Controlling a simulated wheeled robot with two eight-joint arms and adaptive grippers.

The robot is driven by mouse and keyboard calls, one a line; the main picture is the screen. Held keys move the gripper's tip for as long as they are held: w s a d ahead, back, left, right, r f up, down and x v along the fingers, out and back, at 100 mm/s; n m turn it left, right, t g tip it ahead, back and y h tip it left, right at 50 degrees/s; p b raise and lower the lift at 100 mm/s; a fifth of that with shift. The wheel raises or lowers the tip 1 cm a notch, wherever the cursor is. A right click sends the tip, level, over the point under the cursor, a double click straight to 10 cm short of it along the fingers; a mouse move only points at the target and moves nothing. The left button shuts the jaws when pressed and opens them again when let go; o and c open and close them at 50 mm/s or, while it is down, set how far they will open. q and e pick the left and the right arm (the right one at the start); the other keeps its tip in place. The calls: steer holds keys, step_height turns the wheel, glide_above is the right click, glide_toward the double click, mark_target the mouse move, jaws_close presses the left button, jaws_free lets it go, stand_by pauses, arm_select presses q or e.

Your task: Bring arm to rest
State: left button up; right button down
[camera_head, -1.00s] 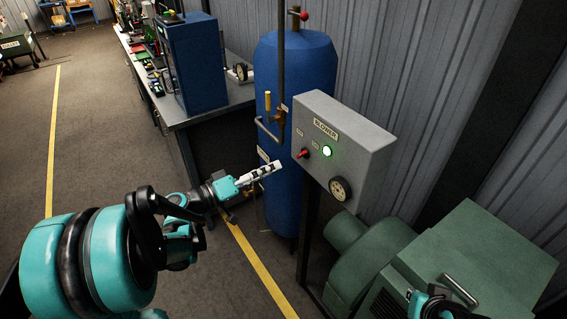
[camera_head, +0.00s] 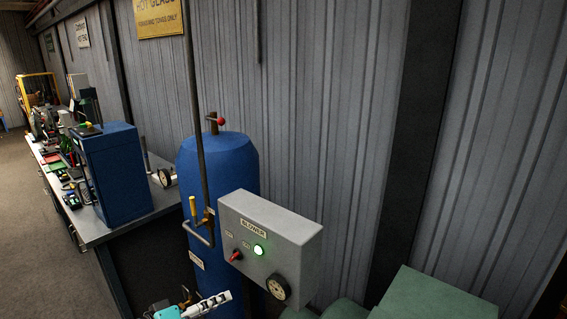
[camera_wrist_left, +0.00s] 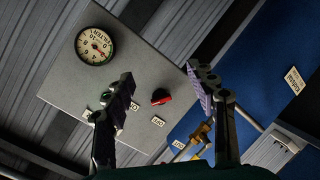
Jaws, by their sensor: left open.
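My left gripper (camera_head: 207,304) shows at the bottom edge of the head view, below the grey blower control box (camera_head: 270,225). Its jaws are open and empty, and most of the arm is cut off by the frame. In the left wrist view the two fingers (camera_wrist_left: 162,74) stand apart, with the box's red switch (camera_wrist_left: 161,96) visible between them. The red switch (camera_head: 235,255) also shows in the head view, beside a lit green lamp (camera_head: 258,250). My right gripper is not in view.
A blue tank (camera_head: 225,165) with a pipe and yellow-handled valve stands behind the box. A workbench (camera_head: 125,225) with a blue cabinet (camera_head: 112,170) is at the left. A green machine (camera_head: 430,295) is at the lower right. A pressure dial (camera_head: 278,287) sits on the box.

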arm_select(q)
steer(key=s+d+f+m+g+y, duration=0.1)
steer(key=s+d+f+g+y, duration=0.35)
steer(key=s, duration=0.35)
steer(key=s+a+f+m+y, duration=0.1)
steer(key=s+a+y, duration=0.2)
steer(key=s, duration=0.3)
steer(key=shift+s+f+t+y, duration=0.3)
steer(key=shift+s+t+y, duration=0.1)
steer(key=shift+y, duration=0.45)
stand_by(2.4)
